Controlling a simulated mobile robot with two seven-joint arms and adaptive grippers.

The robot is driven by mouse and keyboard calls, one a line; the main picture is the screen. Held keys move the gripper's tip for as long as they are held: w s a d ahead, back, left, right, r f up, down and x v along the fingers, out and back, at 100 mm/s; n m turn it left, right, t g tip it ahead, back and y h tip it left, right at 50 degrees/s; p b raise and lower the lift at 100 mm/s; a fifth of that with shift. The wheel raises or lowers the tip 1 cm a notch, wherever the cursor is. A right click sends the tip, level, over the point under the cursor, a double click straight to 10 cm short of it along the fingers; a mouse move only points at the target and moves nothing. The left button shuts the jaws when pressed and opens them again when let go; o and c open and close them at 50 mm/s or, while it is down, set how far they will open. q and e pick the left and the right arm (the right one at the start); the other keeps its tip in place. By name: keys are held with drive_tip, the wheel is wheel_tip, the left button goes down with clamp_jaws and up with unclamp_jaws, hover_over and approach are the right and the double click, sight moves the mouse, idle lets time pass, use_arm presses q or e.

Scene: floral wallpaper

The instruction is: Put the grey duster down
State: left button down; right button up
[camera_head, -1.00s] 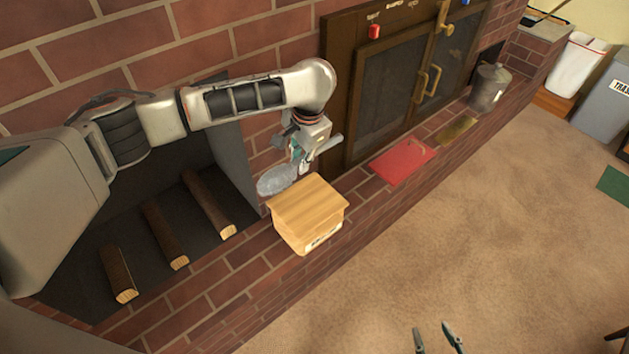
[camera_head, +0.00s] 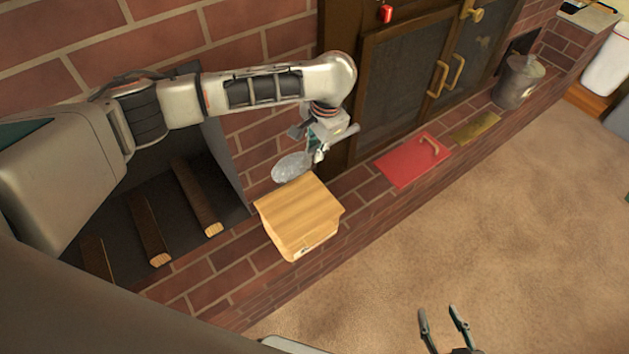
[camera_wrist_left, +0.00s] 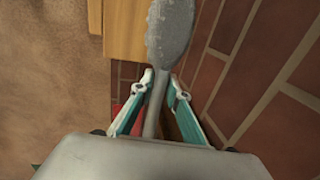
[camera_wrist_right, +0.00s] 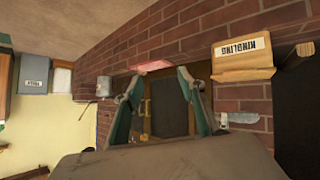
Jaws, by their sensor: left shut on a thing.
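The grey duster (camera_head: 291,167) has a speckled oval head and a grey handle. My left gripper (camera_head: 318,152) is shut on its handle, with the head pointing left, just behind the wooden box by the wall in the head view. In the left wrist view the duster head (camera_wrist_left: 171,32) points up the picture, beside the box, and the handle runs between the fingers (camera_wrist_left: 160,95). Whether the duster touches anything is hard to tell. My right gripper (camera_head: 443,312) is open and empty over the carpet; its spread fingers (camera_wrist_right: 158,85) also show in the right wrist view.
A wooden kindling box (camera_head: 299,208) stands on the brick ledge (camera_head: 215,287). To its right lie a red board (camera_head: 401,170) and a yellowish plate (camera_head: 475,128), then a metal can (camera_head: 517,82). Logs (camera_head: 147,225) lie in the fireplace. Carpet in front is clear.

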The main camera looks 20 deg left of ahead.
use_arm(q)
drive_tip(key=b, duration=0.3)
hover_over(314, 186)
drive_tip(key=f, duration=0.9)
drive_tip(key=shift+s+d, duration=0.3)
drive_tip(key=shift+s, duration=0.05)
drive_tip(key=shift+f+b, duration=0.3)
drive_tip(key=shift+b, duration=0.05)
drive_tip(key=shift+w+f, duration=0.15)
drive_tip(key=shift+f+b, duration=0.3)
drive_tip(key=shift+f, duration=0.05)
drive_tip(key=f+b, duration=0.1)
drive_tip(key=f, duration=0.2)
drive_tip(key=shift+s+f, duration=0.1)
drive_tip(key=shift+s, duration=0.1)
drive_tip(key=shift+w+f+b, duration=0.1)
drive_tip(key=shift+w+b, duration=0.1)
drive_tip(key=shift+b, duration=0.15)
drive_tip(key=shift+r, duration=0.2)
drive_tip(key=c, duration=2.4)
unclamp_jaws()
drive_tip(key=shift+f, duration=0.2)
drive_tip(key=o, duration=0.4)
drive_tip(key=shift+o, duration=0.2)
use_arm(e)
drive_tip(key=a, duration=0.2)
drive_tip(key=a+y, duration=0.1)
drive_tip(key=shift+w+f, duration=0.25)
drive_tip(key=shift+w, duration=0.1)
